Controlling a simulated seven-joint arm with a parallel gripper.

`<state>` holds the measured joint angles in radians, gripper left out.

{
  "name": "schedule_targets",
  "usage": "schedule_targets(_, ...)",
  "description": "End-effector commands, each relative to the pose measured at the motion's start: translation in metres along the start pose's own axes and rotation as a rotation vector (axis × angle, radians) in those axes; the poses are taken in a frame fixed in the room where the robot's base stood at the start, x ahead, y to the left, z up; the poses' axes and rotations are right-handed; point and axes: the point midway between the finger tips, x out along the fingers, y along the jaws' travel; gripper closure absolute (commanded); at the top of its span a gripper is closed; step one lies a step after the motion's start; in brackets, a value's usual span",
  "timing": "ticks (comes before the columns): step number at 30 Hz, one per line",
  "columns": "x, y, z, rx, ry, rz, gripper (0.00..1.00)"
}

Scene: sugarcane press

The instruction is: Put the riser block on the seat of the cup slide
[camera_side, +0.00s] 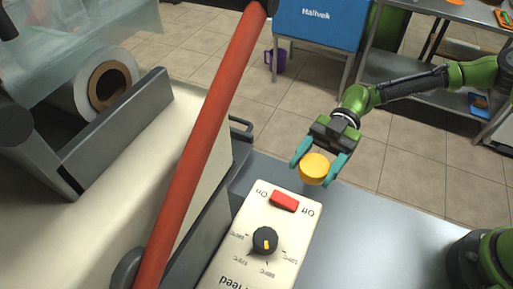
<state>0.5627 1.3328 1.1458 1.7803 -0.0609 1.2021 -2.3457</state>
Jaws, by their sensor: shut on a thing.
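My gripper (317,163) is at the right of the middle, with its teal fingers pointing down and toward the camera. It is shut on a short, round yellow block (314,169), which I take to be the riser block. One finger is on each side of it. The block appears held up in the air near the far edge of the grey metal top, beyond the control box. I cannot make out the cup slide or its seat in this view; the press body may hide them.
A long red lever (203,140) slants across the press (130,190). A control box (262,222) with a red switch (284,201) and a black knob (265,240) stands near the block. The metal top (355,235) is clear to its right.

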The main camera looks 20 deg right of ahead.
Motion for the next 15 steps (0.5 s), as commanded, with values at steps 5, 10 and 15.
schedule_targets(5, 0.005, 0.000, 0.030, 0.003, 0.003, 0.001, 0.70)
schedule_targets(10, 0.008, 0.000, 0.047, 0.001, 0.001, 0.001, 0.70)
schedule_targets(15, 0.011, 0.000, 0.073, 0.002, 0.002, 0.001, 0.70)
